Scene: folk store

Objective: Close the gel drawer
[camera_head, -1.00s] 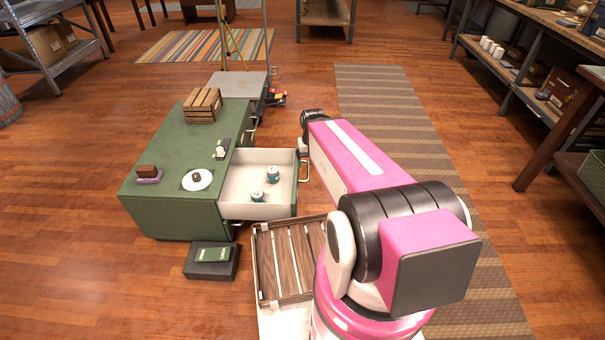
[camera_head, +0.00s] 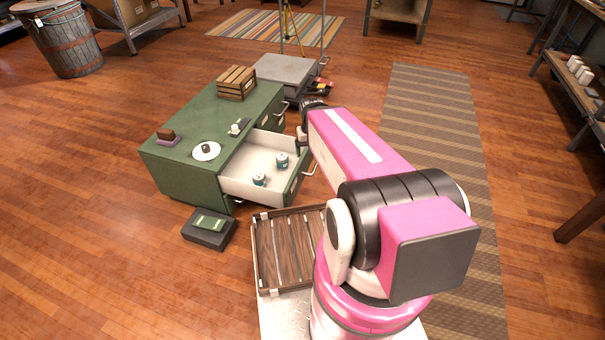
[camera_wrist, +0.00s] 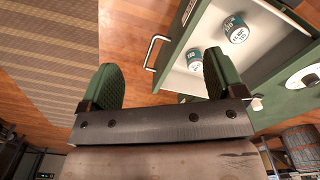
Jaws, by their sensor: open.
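The gel drawer (camera_head: 238,187) is pulled out of the green cabinet (camera_head: 184,180). Two teal-and-white gel cans (camera_head: 282,160) stand inside it, and they also show in the wrist view (camera_wrist: 236,30). The drawer's metal handle (camera_wrist: 153,50) is on its front panel, just beyond and between my fingertips in the wrist view. My gripper (camera_wrist: 157,78) is open and empty, its two green fingers apart. In the head view my pink arm reaches over the drawer's right side, and the gripper is mostly hidden behind it.
A slatted wooden tray (camera_head: 262,254) is close to my base. A patterned runner (camera_head: 430,130) covers clear floor at right.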

